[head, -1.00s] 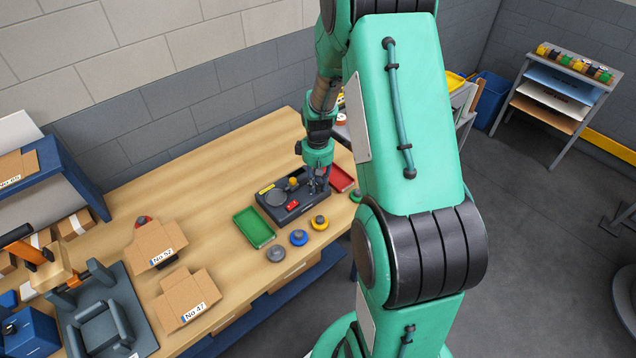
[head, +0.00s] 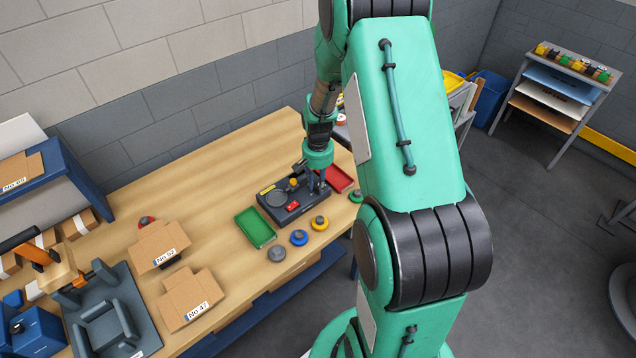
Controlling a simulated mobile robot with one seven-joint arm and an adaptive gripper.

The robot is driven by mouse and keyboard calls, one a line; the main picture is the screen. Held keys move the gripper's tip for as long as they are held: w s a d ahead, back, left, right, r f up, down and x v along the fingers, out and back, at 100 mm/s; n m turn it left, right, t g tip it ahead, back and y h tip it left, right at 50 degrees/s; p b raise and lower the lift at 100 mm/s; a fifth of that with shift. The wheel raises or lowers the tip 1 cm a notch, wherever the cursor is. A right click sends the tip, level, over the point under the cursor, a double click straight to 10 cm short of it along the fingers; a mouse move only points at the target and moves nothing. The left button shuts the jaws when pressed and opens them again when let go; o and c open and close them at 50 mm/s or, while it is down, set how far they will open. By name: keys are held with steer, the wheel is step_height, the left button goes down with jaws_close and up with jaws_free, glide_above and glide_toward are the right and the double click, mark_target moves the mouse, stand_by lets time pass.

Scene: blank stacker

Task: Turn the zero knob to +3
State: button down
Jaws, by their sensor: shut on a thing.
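A dark tester box (head: 293,211) stands on the wooden bench, with a round grey plate, a yellow part and a red display on its top. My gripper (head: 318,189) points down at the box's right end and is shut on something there. The zero knob itself cannot be made out; the fingers and the small scale hide it, and no +3 mark or setting can be read.
A green tray (head: 255,228) lies left of the box and a red tray (head: 338,179) lies to its right. Grey (head: 277,254), blue (head: 299,237) and yellow (head: 320,223) round pieces sit in front. Cardboard blanks (head: 160,243) lie at the left. Bare bench (head: 215,185) lies behind the green tray.

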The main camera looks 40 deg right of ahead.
steer(key=m, duration=0.3)
steer(key=shift+w+d+r+m+p, duration=0.1)
steer(key=shift+w+r+m+p, duration=0.05)
steer(key=shift+m+p, duration=0.15)
steer(key=shift+m, duration=2)
steer(key=c, duration=1.4)
jaws_free()
steer(key=shift+d, duration=0.1)
steer(key=shift+c, duration=0.2)
step_height(320, 180, up, 12)
